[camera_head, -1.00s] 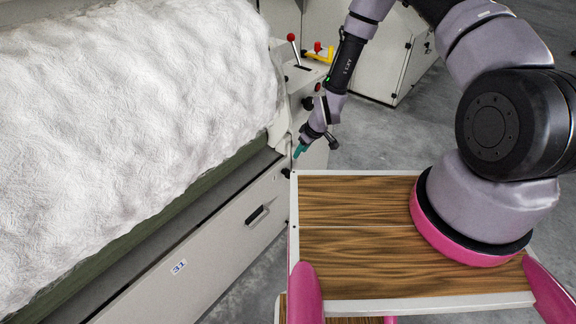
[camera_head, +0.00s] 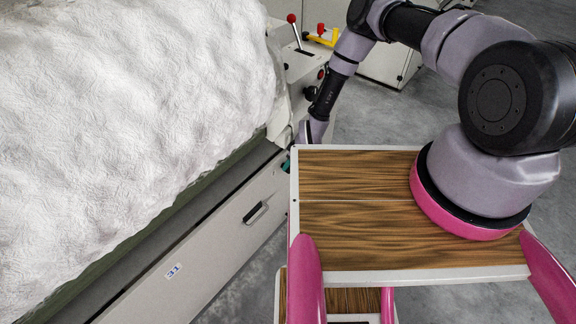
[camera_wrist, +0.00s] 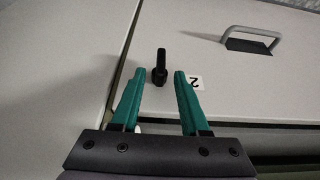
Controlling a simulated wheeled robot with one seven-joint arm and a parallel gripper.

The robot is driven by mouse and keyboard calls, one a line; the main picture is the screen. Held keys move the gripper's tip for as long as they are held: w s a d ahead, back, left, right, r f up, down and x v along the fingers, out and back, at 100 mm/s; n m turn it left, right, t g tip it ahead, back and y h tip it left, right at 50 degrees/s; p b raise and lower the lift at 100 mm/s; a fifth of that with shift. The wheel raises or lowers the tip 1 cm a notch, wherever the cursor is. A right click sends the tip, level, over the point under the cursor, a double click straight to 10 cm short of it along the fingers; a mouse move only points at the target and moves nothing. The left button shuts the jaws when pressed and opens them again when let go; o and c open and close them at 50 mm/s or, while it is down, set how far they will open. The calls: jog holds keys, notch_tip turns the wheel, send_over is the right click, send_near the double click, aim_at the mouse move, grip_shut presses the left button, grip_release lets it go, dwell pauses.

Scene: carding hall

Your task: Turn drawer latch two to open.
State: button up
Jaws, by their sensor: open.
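Drawer latch two, a small black turn knob with a bar (camera_wrist: 160,69), sits on a pale panel in the wrist view, beside a white label marked 2 (camera_wrist: 195,82). My gripper (camera_wrist: 154,82) is open, with its two teal fingers on either side of the latch in the picture. Whether they touch it I cannot tell. In the head view my gripper (camera_head: 287,165) is mostly hidden behind my wooden-topped base, close to the machine's side. The latch is hidden in the head view.
The drawer front has a grey handle (camera_wrist: 253,38). The long panel with a recessed black handle (camera_head: 255,212) and label 31 (camera_head: 174,271) runs along the machine. White fibre (camera_head: 130,110) lies above. Grey floor (camera_head: 375,115) is clear.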

jog(key=shift+x, duration=1.05)
grip_shut()
